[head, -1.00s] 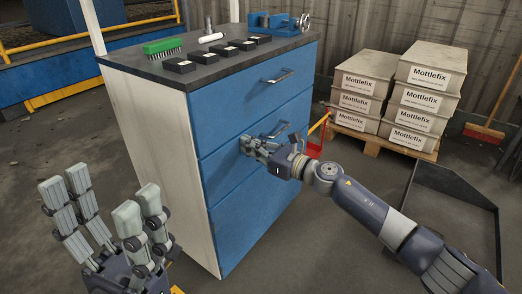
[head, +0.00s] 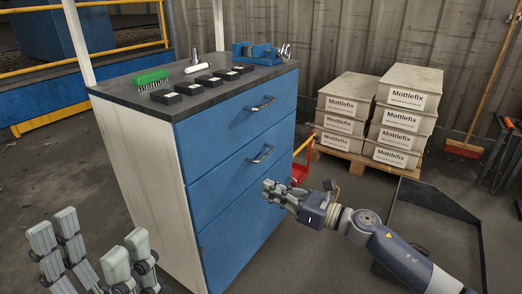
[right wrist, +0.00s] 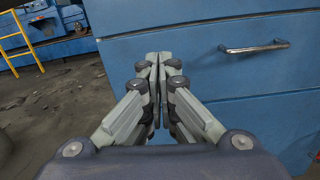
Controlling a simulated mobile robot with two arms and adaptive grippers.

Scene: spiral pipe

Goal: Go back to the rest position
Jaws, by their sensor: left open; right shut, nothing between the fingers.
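My right gripper (head: 273,190) is shut and empty in front of the blue drawer cabinet (head: 230,170), below the middle drawer handle (head: 262,154). In the right wrist view its fingers (right wrist: 152,65) are pressed together, with the cabinet front behind them and a drawer handle (right wrist: 254,47) to the upper right, apart from the fingers. My left gripper (head: 92,240) is open and empty at the lower left of the head view, left of the cabinet; its lower part is cut off by the frame edge. The visible drawers look closed.
On the cabinet top (head: 125,91) are a green brush (head: 151,77), several black boxes (head: 200,85), a white cylinder (head: 199,68) and a blue vise (head: 258,52). Stacked Mottlefix boxes (head: 400,115) stand on a pallet at the right. A dark flat cart (head: 425,200) is near my right arm.

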